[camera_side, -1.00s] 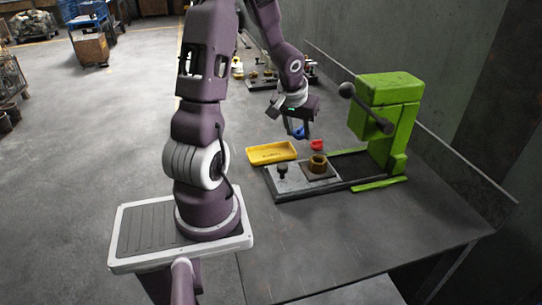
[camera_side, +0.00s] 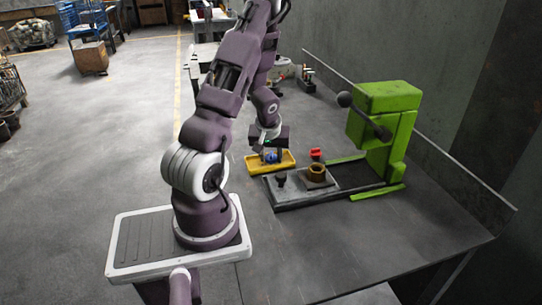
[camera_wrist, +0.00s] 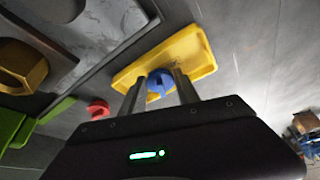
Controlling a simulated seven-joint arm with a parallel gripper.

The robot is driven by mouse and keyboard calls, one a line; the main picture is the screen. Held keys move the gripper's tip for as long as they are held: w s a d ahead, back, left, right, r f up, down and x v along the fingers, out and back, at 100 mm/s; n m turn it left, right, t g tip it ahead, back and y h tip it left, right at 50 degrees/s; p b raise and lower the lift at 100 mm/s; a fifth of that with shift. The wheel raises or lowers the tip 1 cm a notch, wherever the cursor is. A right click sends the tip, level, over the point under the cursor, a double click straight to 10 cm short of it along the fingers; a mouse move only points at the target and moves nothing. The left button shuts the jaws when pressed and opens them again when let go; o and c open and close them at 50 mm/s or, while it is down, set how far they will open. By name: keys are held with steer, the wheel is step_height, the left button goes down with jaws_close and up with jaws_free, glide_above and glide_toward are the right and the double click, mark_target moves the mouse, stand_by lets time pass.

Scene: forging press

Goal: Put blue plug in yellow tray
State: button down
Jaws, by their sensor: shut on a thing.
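The blue plug (camera_side: 271,157) is between the fingers of my gripper (camera_side: 268,158), over the yellow tray (camera_side: 286,164) in the side view. In the wrist view the blue plug (camera_wrist: 160,82) sits between the two fingers of my gripper (camera_wrist: 160,88), with the yellow tray (camera_wrist: 195,56) behind it. My gripper is shut on the blue plug. I cannot tell whether the plug touches the tray floor.
A green press (camera_side: 388,120) with a lever stands at the right. Before it is a dark base with a grey plate (camera_side: 300,187), a brass-coloured nut-like piece (camera_side: 317,173) and a black knob (camera_side: 281,179). A red piece (camera_side: 316,153) is behind. The front table is clear.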

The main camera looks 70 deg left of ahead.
steer(key=c, duration=0.9)
jaws_free()
steer(key=shift+f, duration=0.1)
steer(key=w+d+r+m+t, duration=0.1)
steer(key=d+r+m, duration=0.1)
steer(key=d+r, duration=0.55)
steer(key=d+r+m, duration=0.1)
steer(key=d+r, duration=0.3)
steer(key=r, duration=0.6)
steer(key=s+d+r+m+t+h, duration=0.1)
steer(key=s+d+r+m, duration=0.1)
steer(key=d, duration=0.5)
steer(key=s+d+r+m+t+h, duration=0.1)
steer(key=s+d+r+m, duration=0.2)
steer(key=d+m, duration=0.2)
steer(key=s+d+r+m+h, duration=0.2)
steer(key=d+r+m, duration=0.1)
steer(key=d, duration=0.7)
steer(key=shift+s+d+m+t, duration=0.3)
steer(key=shift+s+t, duration=0.05)
steer(key=shift+t, duration=0.05)
steer(key=shift+r, duration=0.15)
